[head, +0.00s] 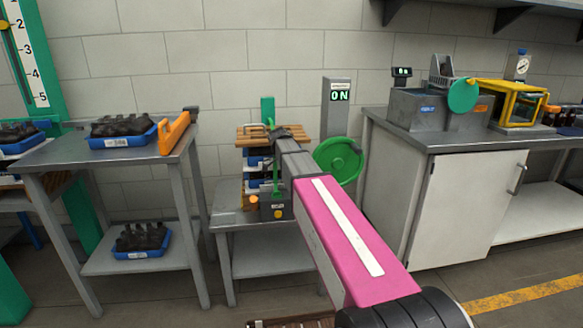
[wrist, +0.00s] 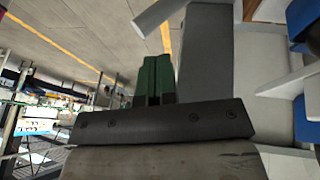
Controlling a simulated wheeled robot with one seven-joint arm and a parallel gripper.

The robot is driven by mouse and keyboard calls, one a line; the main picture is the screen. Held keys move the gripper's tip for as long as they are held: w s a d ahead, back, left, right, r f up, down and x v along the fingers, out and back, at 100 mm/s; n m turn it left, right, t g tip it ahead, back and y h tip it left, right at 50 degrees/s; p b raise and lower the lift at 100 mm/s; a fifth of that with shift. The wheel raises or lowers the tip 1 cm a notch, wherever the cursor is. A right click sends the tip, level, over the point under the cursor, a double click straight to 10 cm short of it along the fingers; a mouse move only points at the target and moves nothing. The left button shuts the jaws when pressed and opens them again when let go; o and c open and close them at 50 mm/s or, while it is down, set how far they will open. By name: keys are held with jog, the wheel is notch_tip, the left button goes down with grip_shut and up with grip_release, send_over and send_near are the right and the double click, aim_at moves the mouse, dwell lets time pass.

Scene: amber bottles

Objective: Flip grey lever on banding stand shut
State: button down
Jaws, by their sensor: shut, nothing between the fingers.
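The banding stand (head: 283,208) stands on a low grey table in the middle of the head view, with orange-brown slats on top and a round green wheel (head: 340,160) at its right. My pink arm reaches across it, and the end of my arm is over the slats, hiding part of the stand. In the wrist view my gripper (wrist: 154,65) shows as two green fingers held together, empty. A pale grey bar (wrist: 158,14) slants just beyond the fingertips, beside a broad grey surface (wrist: 207,60). I cannot tell for sure whether this bar is the grey lever.
A grey post (head: 338,110) with a display reading ON stands behind the wheel. At left, a table (head: 60,151) carries a blue tray of dark bottles (head: 122,142) and an orange tool (head: 174,133). A grey counter (head: 420,138) with machines stands at right.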

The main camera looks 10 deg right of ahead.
jog(key=shift+s+d+f, duration=0.25)
jog(key=shift+s+f, duration=0.4)
jog(key=shift+f, duration=0.25)
jog(key=shift+s+d+f, duration=0.25)
jog(key=shift+s+f, duration=0.4)
jog(key=shift+f, duration=0.25)
jog(key=shift+s, duration=0.1)
jog(key=shift+s+f+t, duration=0.1)
jog(key=shift+s+t, duration=0.15)
jog(key=shift+t, duration=0.05)
jog(key=s+f+t, duration=0.3)
jog(key=s+f, duration=0.1)
jog(key=shift+s+m, duration=0.2)
jog(key=shift+m, duration=0.1)
